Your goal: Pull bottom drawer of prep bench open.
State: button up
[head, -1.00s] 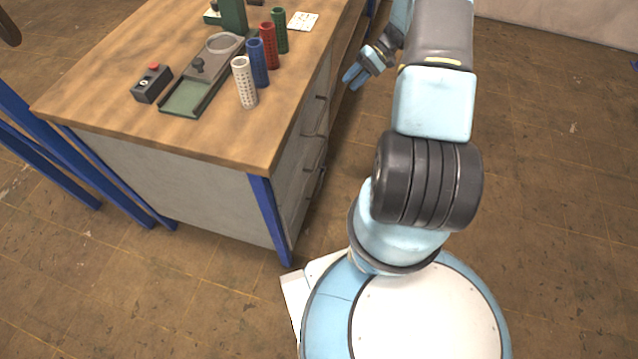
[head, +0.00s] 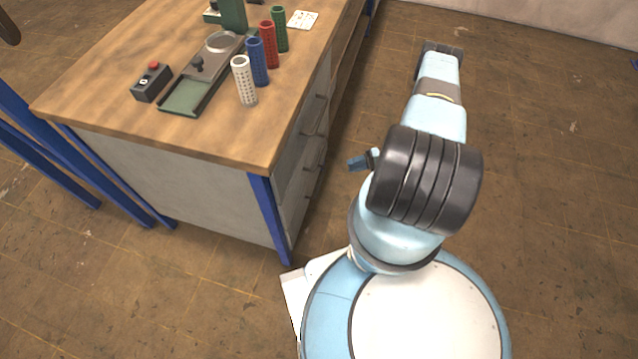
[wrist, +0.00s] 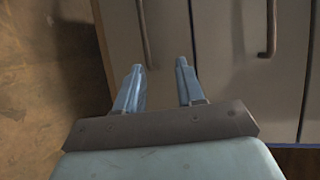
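The prep bench (head: 185,190) has a wooden top and drawers on its right side. In the wrist view the drawer fronts appear turned sideways, with floor at the left. The leftmost front, apparently the bottom drawer (wrist: 170,30), has a dark bar handle (wrist: 145,35). It looks closed. My gripper (wrist: 159,65) is open and empty, its two blue fingers apart. In the head view my gripper (head: 358,163) shows partly beside the drawers, the rest hidden behind my arm.
Another drawer front with a handle (wrist: 271,30) is to the right in the wrist view. A blue bench leg (head: 270,220) stands at the near corner. On the top are coloured perforated cylinders (head: 257,62) and a box with a red button (head: 151,82).

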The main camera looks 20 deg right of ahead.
aim_at(320, 183)
jog(key=shift+m+t, duration=0.3)
jog(key=shift+t, duration=0.2)
jog(key=a+f, duration=0.2)
jog(key=a, duration=0.3)
jog(key=a+f, duration=0.2)
jog(key=a, duration=0.2)
jog(key=a+f, duration=0.2)
jog(key=a, duration=0.3)
jog(key=shift+w+a+f, duration=0.15)
jog(key=shift+w+a, duration=0.05)
jog(key=shift+a, duration=0.15)
grip_shut()
